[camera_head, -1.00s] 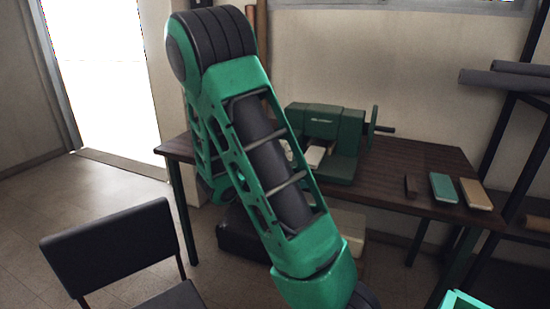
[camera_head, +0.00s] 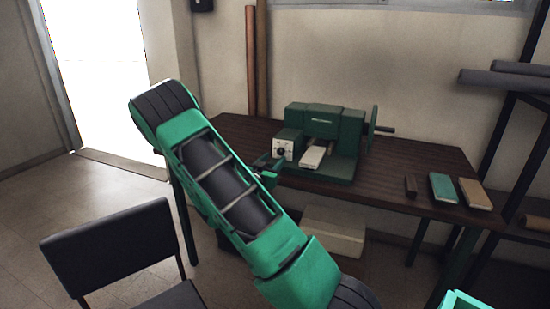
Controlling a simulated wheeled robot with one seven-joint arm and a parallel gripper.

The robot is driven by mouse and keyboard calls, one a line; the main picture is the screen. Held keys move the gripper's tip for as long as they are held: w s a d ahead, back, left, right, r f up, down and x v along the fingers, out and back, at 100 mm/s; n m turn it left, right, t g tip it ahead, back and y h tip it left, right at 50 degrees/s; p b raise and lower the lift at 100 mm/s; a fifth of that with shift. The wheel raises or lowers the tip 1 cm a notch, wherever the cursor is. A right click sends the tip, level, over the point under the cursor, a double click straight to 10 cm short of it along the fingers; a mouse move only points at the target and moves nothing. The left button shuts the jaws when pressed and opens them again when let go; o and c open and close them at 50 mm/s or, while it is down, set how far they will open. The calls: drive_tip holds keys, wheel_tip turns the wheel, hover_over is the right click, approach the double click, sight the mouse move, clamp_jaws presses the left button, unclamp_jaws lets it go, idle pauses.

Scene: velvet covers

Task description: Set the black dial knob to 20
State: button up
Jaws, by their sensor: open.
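The black dial knob (camera_head: 281,152) sits on a small white plate on the front left of the green machine (camera_head: 322,120), which stands on the dark table. The dial's markings are too small to read. My gripper (camera_head: 262,162) is just left of and in front of the dial plate, partly hidden behind my green arm. Its fingers are small and dark in this view, and they look apart and empty. I cannot tell whether they touch the knob.
A pale block (camera_head: 312,157) lies on the machine's bed. A chair (camera_head: 115,250) stands front left. Below the table is a pale box (camera_head: 334,230).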

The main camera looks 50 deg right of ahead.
sight(279, 153)
drive_tip(key=shift+x, duration=2.45)
drive_tip(key=shift+a, duration=0.1)
drive_tip(key=c, duration=1)
